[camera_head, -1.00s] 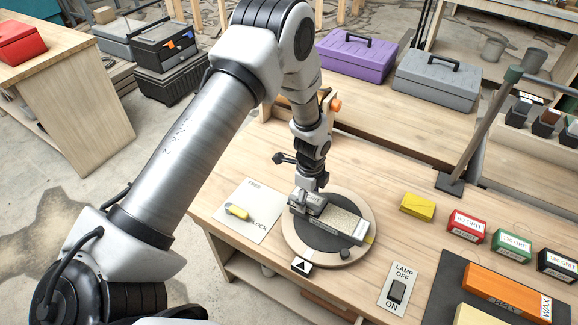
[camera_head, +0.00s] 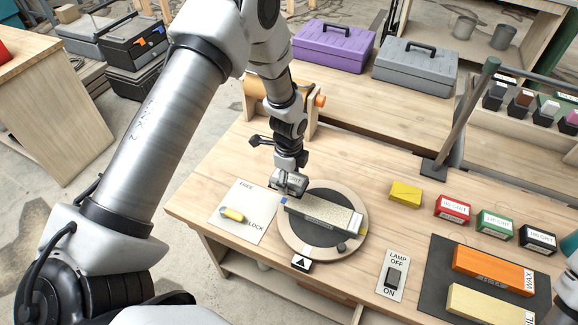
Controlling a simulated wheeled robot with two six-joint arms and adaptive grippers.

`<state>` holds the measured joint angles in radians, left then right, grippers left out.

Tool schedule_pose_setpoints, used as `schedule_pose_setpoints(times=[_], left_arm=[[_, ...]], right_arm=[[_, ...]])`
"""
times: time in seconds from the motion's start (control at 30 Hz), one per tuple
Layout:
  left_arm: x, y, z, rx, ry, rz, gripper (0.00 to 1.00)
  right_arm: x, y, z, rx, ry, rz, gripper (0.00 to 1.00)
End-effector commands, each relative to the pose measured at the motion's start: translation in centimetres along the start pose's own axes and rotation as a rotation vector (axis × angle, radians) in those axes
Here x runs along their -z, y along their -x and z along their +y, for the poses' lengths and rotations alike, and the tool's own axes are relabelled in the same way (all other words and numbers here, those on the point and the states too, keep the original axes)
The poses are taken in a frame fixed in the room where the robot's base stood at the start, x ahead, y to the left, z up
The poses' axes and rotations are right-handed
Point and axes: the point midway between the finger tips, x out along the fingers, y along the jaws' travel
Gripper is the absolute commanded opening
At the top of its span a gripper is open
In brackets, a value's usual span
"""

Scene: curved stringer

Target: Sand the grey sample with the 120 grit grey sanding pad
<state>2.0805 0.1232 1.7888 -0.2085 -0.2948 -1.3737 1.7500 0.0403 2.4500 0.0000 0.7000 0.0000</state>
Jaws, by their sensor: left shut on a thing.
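My left gripper (camera_head: 287,180) is shut on the grey sanding pad (camera_head: 292,184), a small grey block whose printing is too small to read in full. The pad is at the far left end of the grey sample (camera_head: 328,213); I cannot tell whether they touch. The sample is a long speckled bar lying across the round turntable (camera_head: 293,238), with a blue mark near its left end and a yellow one at its right. My right gripper is out of view.
Red (camera_head: 453,208), green (camera_head: 495,222) and black (camera_head: 537,238) grit blocks and a yellow block (camera_head: 405,194) lie to the right. A lock lever (camera_head: 233,214) and lamp switch (camera_head: 395,277) flank the turntable. A lamp post (camera_head: 460,125) stands behind.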

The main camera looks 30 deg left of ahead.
Motion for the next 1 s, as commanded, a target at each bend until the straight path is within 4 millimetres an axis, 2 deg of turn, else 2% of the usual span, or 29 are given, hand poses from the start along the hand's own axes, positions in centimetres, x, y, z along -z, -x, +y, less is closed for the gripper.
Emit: schedule_pose_setpoints(times=[0.03, 0.23, 0.8, 0.9, 1.0], left_arm=[[0.0, 0.9, 0.0, 0.0, 0.001, 0.0, 0.34], [0.0, 2.2, 0.2, 0.0, 0.006, 0.0, 0.34], [0.0, 2.3, 0.2, 0.0, 0.008, 0.0, 0.34], [0.2, 2.0, 0.2, 0.0, 0.037, 0.0, 0.34], [1.3, 1.0, 0.3, 0.0, 0.178, -0.002, 0.34]], right_arm=[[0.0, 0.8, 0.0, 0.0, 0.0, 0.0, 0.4], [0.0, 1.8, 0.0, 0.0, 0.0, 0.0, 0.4], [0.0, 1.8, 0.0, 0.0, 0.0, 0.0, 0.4], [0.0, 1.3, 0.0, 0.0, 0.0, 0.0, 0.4], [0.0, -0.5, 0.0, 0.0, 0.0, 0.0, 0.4]])
